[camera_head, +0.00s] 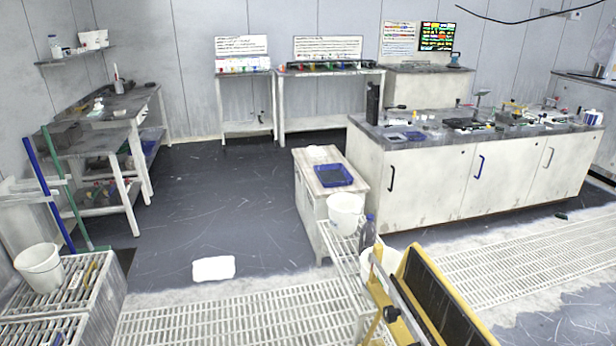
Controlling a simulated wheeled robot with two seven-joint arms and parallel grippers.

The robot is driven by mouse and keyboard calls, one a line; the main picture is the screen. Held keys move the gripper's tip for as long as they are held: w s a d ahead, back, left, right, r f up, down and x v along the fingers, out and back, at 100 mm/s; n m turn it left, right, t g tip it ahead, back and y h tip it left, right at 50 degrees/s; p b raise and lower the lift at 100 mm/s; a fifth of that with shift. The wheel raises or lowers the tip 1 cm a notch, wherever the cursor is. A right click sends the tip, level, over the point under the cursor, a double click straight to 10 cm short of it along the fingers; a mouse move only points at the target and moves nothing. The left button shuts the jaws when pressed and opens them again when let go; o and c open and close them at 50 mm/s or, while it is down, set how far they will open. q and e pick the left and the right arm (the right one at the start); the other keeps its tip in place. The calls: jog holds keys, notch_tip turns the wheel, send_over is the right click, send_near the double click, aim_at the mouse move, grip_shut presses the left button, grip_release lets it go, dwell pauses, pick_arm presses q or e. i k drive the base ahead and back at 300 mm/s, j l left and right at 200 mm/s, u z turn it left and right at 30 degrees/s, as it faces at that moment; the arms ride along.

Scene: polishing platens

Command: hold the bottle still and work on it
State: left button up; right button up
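A dark bottle (367,233) with a bluish top stands upright by the white bucket (344,212), at the end of a white slatted rack (338,250). Its lower part is partly hidden by the yellow and black object in front. A smaller pale bottle (117,84) stands on the left wall bench. I cannot tell which bottle the task means. Neither of my grippers shows in the head view, and nothing is seen touching either bottle.
A yellow-framed black object (440,300) stands at the front right. A low cabinet holds a blue tray (333,175). A long cabinet bench (430,182) is cluttered. A white bucket (40,268) stands at left. A white item (213,268) lies on otherwise open dark floor.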

aim_at(368, 232)
jog(key=i+j+u, duration=0.25)
jog(key=i, duration=0.4)
jog(key=i+u, duration=0.3)
jog(key=i, duration=0.35)
jog(key=i+j+z, duration=0.1)
jog(key=i+z, duration=0.35)
jog(key=i+j+z, duration=0.3)
jog(key=i+z, duration=0.15)
jog(key=i+j+z, duration=0.25)
jog(key=z, duration=0.15)
jog(key=i+j+z, duration=0.25)
jog(key=z, duration=0.15)
jog(key=i+j+z, duration=0.2)
jog(key=j+z, duration=0.2)
jog(key=i+j+z, duration=0.1)
jog(key=j+z, duration=0.3)
jog(key=j, duration=0.15)
